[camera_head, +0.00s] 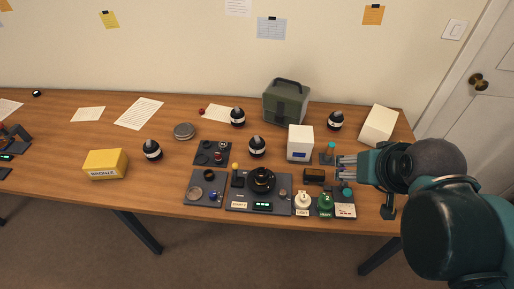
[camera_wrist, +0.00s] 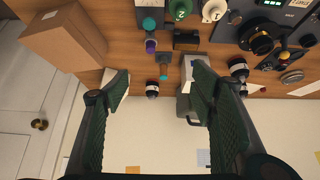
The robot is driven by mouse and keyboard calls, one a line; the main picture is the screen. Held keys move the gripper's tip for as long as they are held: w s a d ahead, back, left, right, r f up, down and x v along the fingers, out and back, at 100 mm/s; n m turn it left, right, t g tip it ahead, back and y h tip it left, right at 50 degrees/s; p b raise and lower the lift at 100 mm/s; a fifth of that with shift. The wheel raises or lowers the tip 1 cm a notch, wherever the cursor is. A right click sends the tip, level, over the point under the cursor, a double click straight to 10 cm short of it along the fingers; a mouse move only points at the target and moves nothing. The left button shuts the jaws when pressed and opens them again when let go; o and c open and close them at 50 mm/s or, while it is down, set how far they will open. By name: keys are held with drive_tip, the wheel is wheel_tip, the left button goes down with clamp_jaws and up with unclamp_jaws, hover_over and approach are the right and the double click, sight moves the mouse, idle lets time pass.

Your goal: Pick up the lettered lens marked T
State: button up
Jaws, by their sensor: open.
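Several black lenses with pale bands stand on the table; their letters are too small to read, so I cannot tell which is T. In the head view one stands at the back right (camera_head: 335,121), one behind the middle (camera_head: 238,117), one nearer the centre (camera_head: 257,147) and one at the left (camera_head: 151,150). My gripper (camera_head: 344,168) is over the right end of the bench kit. In the wrist view my gripper (camera_wrist: 160,72) is open and empty. One lens (camera_wrist: 152,92) appears between its fingers, well beyond them; two more are right of the right finger.
A green case (camera_head: 287,102), a white box (camera_head: 300,143) and a pale box (camera_head: 379,125) stand near the back. Dark trays (camera_head: 245,207) with small parts and bottles lie in front. A yellow box (camera_head: 106,164) is at left. The table's left middle is fairly clear.

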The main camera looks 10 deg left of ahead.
drive_tip(key=w, duration=0.1)
drive_tip(key=n+g+p, duration=0.7)
drive_tip(key=n+p, duration=0.6)
drive_tip(key=n, duration=0.4)
hover_over(257, 137)
drive_tip(key=d, duration=0.1)
wheel_tip(257, 137, down, 8)
drive_tip(key=shift+s+d+f, duration=0.1)
drive_tip(key=shift+s, duration=0.05)
drive_tip(key=shift+a+f+n+p, duration=0.3)
drive_tip(key=shift+a+f, duration=0.2)
drive_tip(key=shift+f, duration=0.1)
drive_tip(key=shift+f, duration=0.1)
drive_tip(key=shift+f, duration=1.2)
